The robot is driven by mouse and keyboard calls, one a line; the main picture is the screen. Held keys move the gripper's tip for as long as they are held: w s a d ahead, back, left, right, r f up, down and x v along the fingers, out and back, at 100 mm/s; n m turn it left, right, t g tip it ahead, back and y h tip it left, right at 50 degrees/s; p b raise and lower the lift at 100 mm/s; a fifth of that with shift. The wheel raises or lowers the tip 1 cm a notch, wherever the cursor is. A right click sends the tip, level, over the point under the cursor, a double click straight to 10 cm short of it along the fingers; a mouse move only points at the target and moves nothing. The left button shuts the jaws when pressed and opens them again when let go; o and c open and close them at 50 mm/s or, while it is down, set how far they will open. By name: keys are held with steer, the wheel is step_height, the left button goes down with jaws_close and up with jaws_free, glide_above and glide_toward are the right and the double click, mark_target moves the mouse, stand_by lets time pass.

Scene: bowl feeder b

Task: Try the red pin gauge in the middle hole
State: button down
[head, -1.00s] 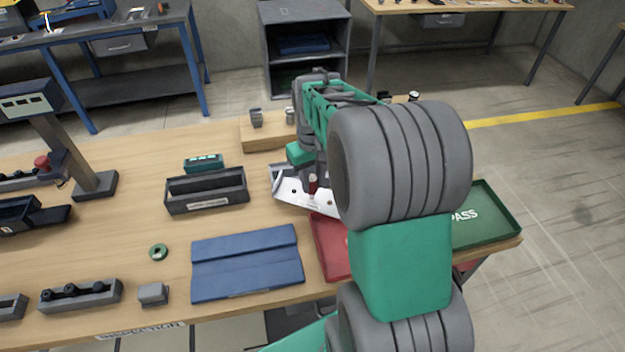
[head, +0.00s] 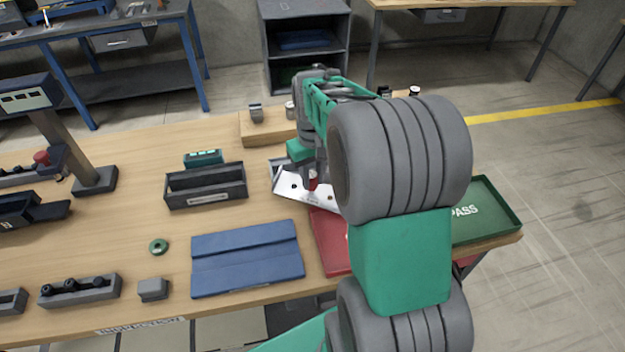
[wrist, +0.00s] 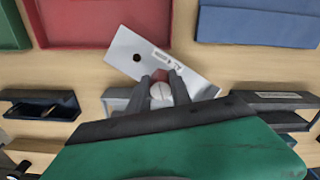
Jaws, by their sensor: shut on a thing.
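My gripper (head: 311,183) is shut on the red pin gauge (head: 313,184) over the pale metal plate (head: 290,189). In the wrist view my gripper (wrist: 162,88) has its two fingers on either side of the pin gauge (wrist: 161,93), whose round pale end faces the camera. A little red shows beyond it. The plate (wrist: 185,70) lies at a slant under the fingers, with one dark hole clear of them. The fingers and pin hide the middle of the plate, so I cannot tell whether the pin's tip is in a hole.
A red tray (head: 330,258) lies just in front of the plate, with a green PASS tray (head: 505,220) to the right. A dark open box (head: 205,197) and a blue folded mat (head: 245,277) are to the left. A wooden block (head: 262,132) stands behind.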

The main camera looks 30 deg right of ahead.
steer(key=shift+r+p, duration=1.75)
steer(key=shift+r, duration=0.75)
